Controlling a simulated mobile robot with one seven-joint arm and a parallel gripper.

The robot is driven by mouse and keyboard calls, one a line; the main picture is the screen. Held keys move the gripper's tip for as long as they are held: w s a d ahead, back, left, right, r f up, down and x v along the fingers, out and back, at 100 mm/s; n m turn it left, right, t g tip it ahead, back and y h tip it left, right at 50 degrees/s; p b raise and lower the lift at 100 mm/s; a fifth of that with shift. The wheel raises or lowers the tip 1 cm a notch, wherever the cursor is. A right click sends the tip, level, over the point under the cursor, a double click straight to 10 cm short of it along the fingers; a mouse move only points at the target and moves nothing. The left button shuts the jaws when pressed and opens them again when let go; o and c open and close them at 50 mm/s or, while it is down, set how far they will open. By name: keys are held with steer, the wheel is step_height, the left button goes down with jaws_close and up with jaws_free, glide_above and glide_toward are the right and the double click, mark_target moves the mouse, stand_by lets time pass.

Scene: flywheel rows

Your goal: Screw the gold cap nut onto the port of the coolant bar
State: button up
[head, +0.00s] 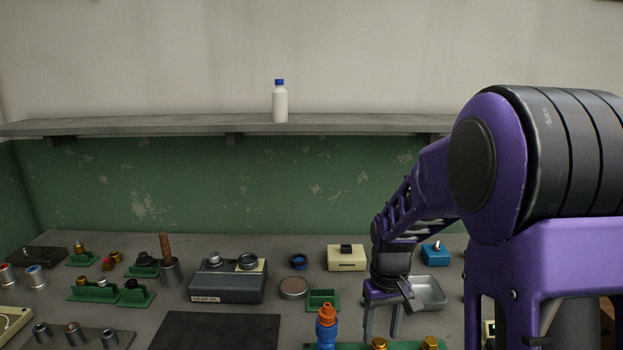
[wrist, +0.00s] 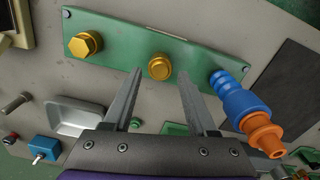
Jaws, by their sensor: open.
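The green coolant bar (wrist: 203,60) lies across the top of the wrist view. It carries a gold hexagonal piece (wrist: 82,44) at the left, a round gold fitting (wrist: 159,66) in the middle and a blue and orange nozzle (wrist: 240,105) at the right. I cannot tell for sure which gold piece is the cap nut and which is a bare port. In the head view the bar (head: 405,346) is at the bottom edge, partly cut off. My gripper (wrist: 160,77) is open and empty, pointing down over the bar (head: 382,325). The round fitting shows between its fingertips, seemingly untouched.
The nozzle (head: 326,325) stands upright left of my gripper. A metal tray (head: 428,292) and a blue switch box (head: 434,254) lie behind it. A dark mat (head: 215,332) lies bare. Green racks (head: 95,293) hold several small parts.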

mark_target(379, 346)
steer(key=shift+f+b, duration=0.85)
steer(key=shift+f, duration=0.55)
steer(key=shift+c, duration=0.3)
jaws_close()
steer(key=m, duration=0.5)
steer(key=shift+p, duration=0.35)
steer(key=shift+m+p, duration=0.3)
steer(key=shift+m, duration=0.8)
steer(key=m, duration=0.3)
steer(key=shift+p, duration=0.35)
